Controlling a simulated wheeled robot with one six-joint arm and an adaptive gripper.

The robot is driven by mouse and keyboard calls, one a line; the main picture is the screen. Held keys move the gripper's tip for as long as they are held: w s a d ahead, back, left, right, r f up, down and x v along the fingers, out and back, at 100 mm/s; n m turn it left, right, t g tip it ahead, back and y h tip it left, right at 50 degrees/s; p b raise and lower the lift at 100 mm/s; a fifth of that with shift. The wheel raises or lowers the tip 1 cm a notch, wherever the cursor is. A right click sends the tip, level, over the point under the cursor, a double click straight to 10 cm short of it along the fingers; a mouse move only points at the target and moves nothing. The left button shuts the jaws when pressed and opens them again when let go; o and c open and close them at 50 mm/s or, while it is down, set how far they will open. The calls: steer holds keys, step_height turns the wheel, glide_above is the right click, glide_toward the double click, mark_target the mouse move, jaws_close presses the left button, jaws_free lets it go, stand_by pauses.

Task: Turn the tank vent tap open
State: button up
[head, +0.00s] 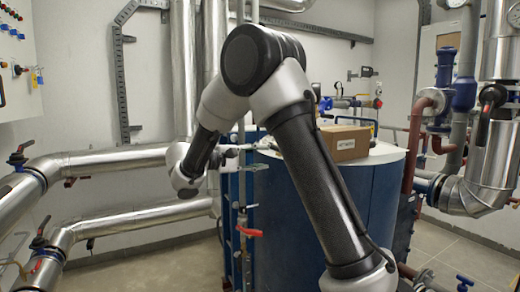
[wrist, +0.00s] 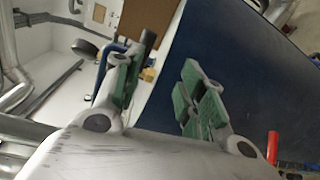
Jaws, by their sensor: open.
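The blue tank (head: 385,200) with a white top stands behind my arm, and its dark blue side (wrist: 235,65) fills the right of the wrist view. A red-handled tap (head: 249,231) sits on a thin upright pipe in front of the tank. A red part (wrist: 272,147) shows at the lower right of the wrist view. I cannot tell which fitting is the vent tap. My gripper (head: 256,148) is beside the tank's upper left rim, above the red handle. In the wrist view its green-padded fingers (wrist: 158,85) are apart, with nothing seen held between them.
A cardboard box (head: 345,142) lies on the tank top, close to my arm. Silver pipes (head: 110,160) run along the left wall. Blue valves and pipework (head: 465,95) crowd the right.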

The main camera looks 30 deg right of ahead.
steer(key=shift+m+h, duration=0.4)
steer(key=shift+m, duration=0.5)
steer(key=shift+d+r, duration=0.35)
steer(key=shift+d, duration=0.9)
steer(key=shift+d+r, duration=0.3)
steer(key=shift+d, duration=0.95)
steer(key=shift+d+r, duration=0.35)
steer(key=shift+d, duration=0.9)
steer(key=shift+c, duration=0.2)
jaws_close()
